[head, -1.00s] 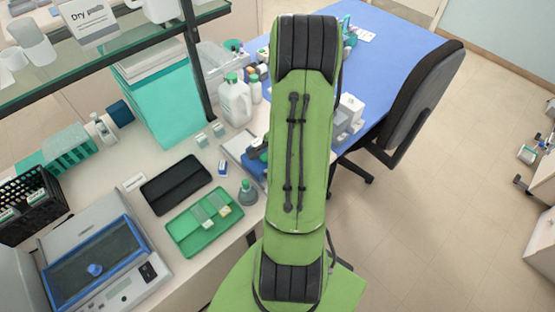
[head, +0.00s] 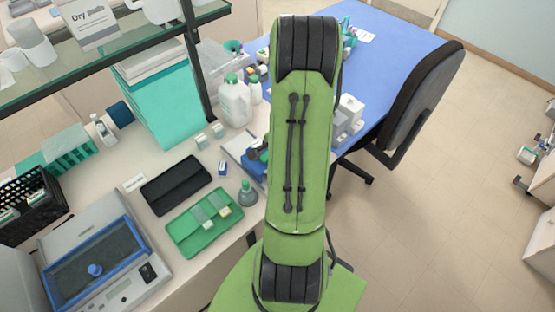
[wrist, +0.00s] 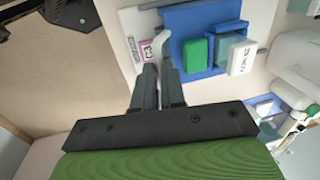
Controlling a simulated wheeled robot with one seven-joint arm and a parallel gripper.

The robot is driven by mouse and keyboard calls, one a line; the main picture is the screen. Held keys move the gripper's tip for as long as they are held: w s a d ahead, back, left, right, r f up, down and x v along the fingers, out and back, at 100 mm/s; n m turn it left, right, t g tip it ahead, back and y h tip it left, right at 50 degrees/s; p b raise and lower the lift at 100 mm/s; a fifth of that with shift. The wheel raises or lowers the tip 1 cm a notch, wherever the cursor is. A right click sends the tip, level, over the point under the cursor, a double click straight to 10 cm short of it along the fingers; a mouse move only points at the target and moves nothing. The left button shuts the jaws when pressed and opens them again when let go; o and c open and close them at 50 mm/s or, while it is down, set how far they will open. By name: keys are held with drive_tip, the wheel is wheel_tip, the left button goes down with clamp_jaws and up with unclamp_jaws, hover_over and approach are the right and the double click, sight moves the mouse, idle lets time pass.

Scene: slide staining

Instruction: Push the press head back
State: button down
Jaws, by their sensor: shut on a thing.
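In the wrist view my gripper (wrist: 160,75) has its two dark fingers close together, shut on a pale grey piece (wrist: 164,42) at the fingertips. This looks like a handle of the press, though the grip itself is partly hidden. The blue press (wrist: 203,24) lies just right of the fingertips, with a green block (wrist: 196,52) and a teal-grey labelled block (wrist: 240,54) on it. I cannot tell clearly which part is the press head. In the head view only a blue part of the press (head: 256,160) shows beside my arm, which hides the gripper.
A pink-edged C-3 label (wrist: 147,48) lies left of the press. On the bench are a green tray (head: 190,246) with slides, a black tray (head: 165,205), a grey-green bottle (head: 248,193) and a white jug (head: 234,103). A chair (head: 420,95) stands right of the blue table (head: 385,45).

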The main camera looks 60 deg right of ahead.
sight(257, 143)
idle(0.8)
drive_tip(key=w, duration=0.3)
drive_tip(key=w+d, duration=0.1)
drive_tip(key=w, duration=0.2)
drive_tip(key=w+d, duration=0.1)
drive_tip(key=w, duration=0.2)
drive_tip(key=shift+r, duration=0.1)
drive_tip(key=c, duration=1.2)
unclamp_jaws()
drive_tip(key=shift+w, duration=0.15)
drive_tip(key=s+r, duration=0.3)
drive_tip(key=r, duration=1.2)
drive_tip(key=shift+a+r, duration=0.2)
drive_tip(key=shift+a, duration=0.1)
